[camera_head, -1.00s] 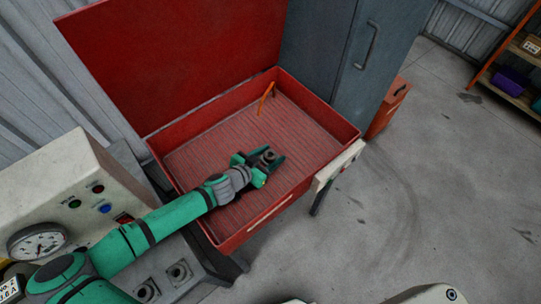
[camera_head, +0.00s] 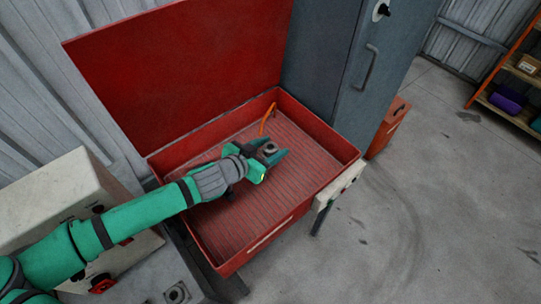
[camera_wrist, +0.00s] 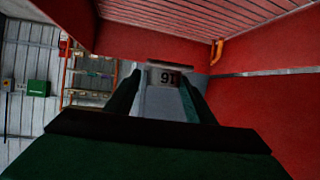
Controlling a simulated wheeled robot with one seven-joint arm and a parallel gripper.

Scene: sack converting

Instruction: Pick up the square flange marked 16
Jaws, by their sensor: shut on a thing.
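The square flange (camera_head: 270,148) is a small grey block with a round raised hub, held between the fingertips of my gripper (camera_head: 269,155) over the red tray's ribbed floor. In the wrist view the flange (camera_wrist: 166,78) shows a pale plate with dark figures that read 16 turned upside down. My gripper (camera_wrist: 165,88) is shut on it, with a finger on each side. The fingers hide its sides, and I cannot tell how far it is above the tray floor.
The red tray (camera_head: 300,205) has raised walls and an upright red lid (camera_head: 180,60) behind. An orange hooked piece (camera_head: 267,120) stands at its back wall. A grey cabinet (camera_head: 345,70) is close behind on the right. Another square flange (camera_head: 177,293) sits on the grey bench.

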